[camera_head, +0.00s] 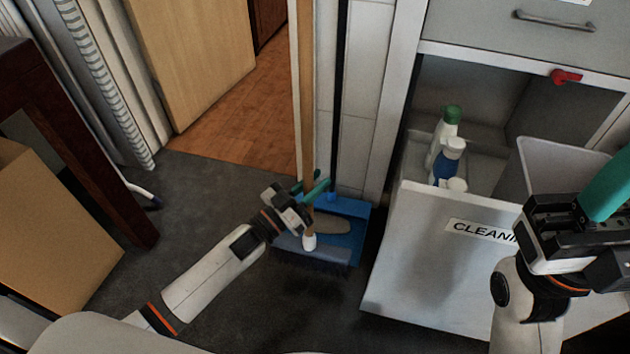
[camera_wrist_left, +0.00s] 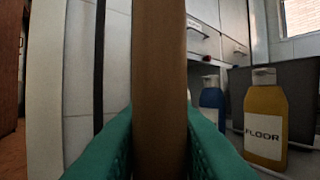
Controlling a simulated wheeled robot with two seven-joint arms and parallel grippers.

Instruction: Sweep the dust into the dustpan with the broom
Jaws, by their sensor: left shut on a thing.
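The broom's brown wooden handle (camera_head: 307,120) stands nearly upright, and its blue-grey head (camera_head: 312,249) is low at the floor. My left gripper (camera_head: 312,190) is shut around the handle, a little above the head. In the left wrist view the handle (camera_wrist_left: 159,70) runs between the green fingers (camera_wrist_left: 155,145). The blue dustpan (camera_head: 355,212) lies just behind the broom head, against the white wall. A grey oval patch (camera_head: 330,224) shows on it; I cannot tell whether it is dust. My right gripper (camera_head: 603,190) is at the right edge, its fingertips partly cut off.
An open white drawer labelled CLEANING (camera_head: 410,255) stands right of the dustpan, with bottles (camera_head: 447,158) inside. A cardboard box (camera_head: 45,230) and dark wooden furniture (camera_head: 75,140) are at the left. Dark floor (camera_head: 200,190) is clear between them.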

